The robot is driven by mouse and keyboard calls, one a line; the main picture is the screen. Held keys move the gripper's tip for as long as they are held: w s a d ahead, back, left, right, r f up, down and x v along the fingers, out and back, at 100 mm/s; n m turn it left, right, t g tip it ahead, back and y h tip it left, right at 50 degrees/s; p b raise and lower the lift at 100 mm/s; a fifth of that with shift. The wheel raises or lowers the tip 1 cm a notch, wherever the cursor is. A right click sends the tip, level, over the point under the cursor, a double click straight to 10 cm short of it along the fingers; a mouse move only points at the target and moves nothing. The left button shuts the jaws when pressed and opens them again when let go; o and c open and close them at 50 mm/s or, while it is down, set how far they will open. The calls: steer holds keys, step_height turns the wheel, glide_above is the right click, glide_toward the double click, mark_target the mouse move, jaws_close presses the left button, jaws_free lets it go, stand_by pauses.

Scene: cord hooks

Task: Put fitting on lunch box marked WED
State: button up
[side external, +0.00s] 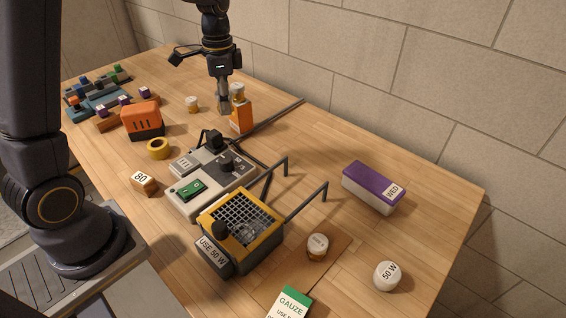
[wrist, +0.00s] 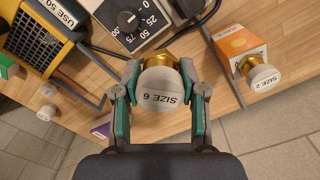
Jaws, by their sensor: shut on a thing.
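My gripper (side external: 223,104) is above the far part of the table, left of an orange box. In the wrist view my gripper (wrist: 160,70) is shut on a brass fitting with a round pale cap marked SIZE 6 (wrist: 162,92). In the side view the fitting is hard to make out between the fingers. The lunch box marked WED (side external: 372,188), white with a purple lid, stands near the table's right edge, well away from my gripper. Only a purple corner (wrist: 101,131) shows in the wrist view. Another fitting, marked SIZE 2 (wrist: 263,78), is at the orange box (wrist: 240,45).
The orange box (side external: 241,121) is close to my gripper. A grey dial unit (side external: 215,170) and a yellow-topped grille unit marked USE 50 W (side external: 240,225), with dark bars rising beside it, stand mid-table. Round-capped pieces (side external: 317,246) and (side external: 388,276) stand near the lunch box.

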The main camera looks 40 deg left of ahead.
steer(key=w+d+r+m, duration=0.15)
steer(key=d+m, duration=0.65)
steer(key=d, duration=1.6)
glide_above(353, 168)
steer(key=s, duration=0.1)
step_height(353, 168, down, 9)
steer(key=shift+a+r, duration=0.15)
steer(key=shift+w+f, duration=0.3)
steer(key=shift+f, duration=0.1)
steer(key=shift+w+f, duration=0.2)
steer(key=shift+f, duration=1.55)
steer(key=o, duration=1.2)
steer(key=shift+f, duration=0.15)
